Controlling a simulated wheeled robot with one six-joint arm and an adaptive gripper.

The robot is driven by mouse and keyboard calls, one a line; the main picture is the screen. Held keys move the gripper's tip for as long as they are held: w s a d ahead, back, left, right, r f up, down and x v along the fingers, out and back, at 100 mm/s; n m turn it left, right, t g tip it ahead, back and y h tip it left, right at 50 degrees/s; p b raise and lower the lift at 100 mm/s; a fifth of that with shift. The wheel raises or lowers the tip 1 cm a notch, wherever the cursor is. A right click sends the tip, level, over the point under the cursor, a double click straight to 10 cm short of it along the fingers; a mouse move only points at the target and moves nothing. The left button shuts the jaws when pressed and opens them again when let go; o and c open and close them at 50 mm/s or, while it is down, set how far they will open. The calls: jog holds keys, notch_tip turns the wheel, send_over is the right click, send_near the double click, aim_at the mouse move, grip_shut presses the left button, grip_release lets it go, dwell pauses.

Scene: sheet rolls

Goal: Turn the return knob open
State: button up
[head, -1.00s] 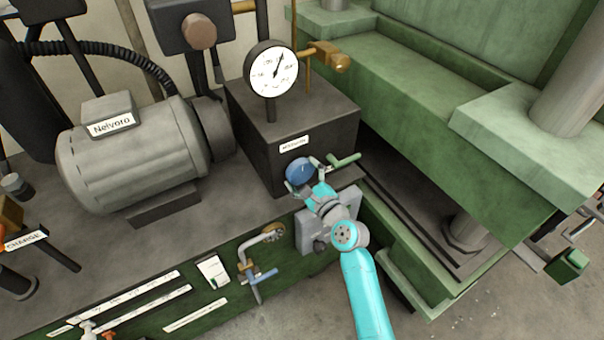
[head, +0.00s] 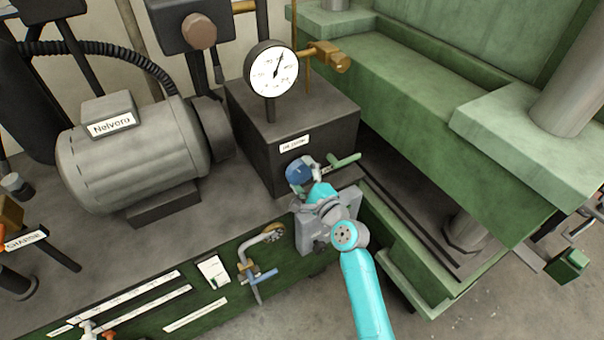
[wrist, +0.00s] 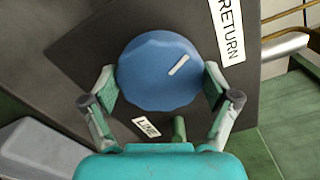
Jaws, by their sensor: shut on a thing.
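The return knob (wrist: 160,75) is blue and scalloped, with a white line on its face. In the wrist view the line slants up to the right. A white label reading RETURN (wrist: 229,32) is beside it. My gripper (wrist: 161,88) is shut on the knob, one finger on each side. In the head view the knob (head: 299,172) sits on the front of a dark box (head: 312,125), partly covered by my gripper (head: 304,183). The knob's far mounting is hidden.
A green-handled lever (head: 344,160) sticks out just right of the knob. A round gauge (head: 273,69) stands on the box. A grey motor (head: 132,155) is at left, a green press frame (head: 430,125) at right. A bent pipe with a blue-handled valve (head: 262,275) is below left.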

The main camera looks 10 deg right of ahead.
jog(key=n, duration=0.7)
jog(key=shift+f, duration=0.1)
jog(key=n, duration=0.7)
jog(key=shift+f+n, duration=0.1)
jog(key=shift+n, duration=0.3)
jog(key=n, duration=0.4)
jog(key=shift+n, duration=2.4)
jog(key=o, duration=0.9)
jog(key=shift+d, duration=0.1)
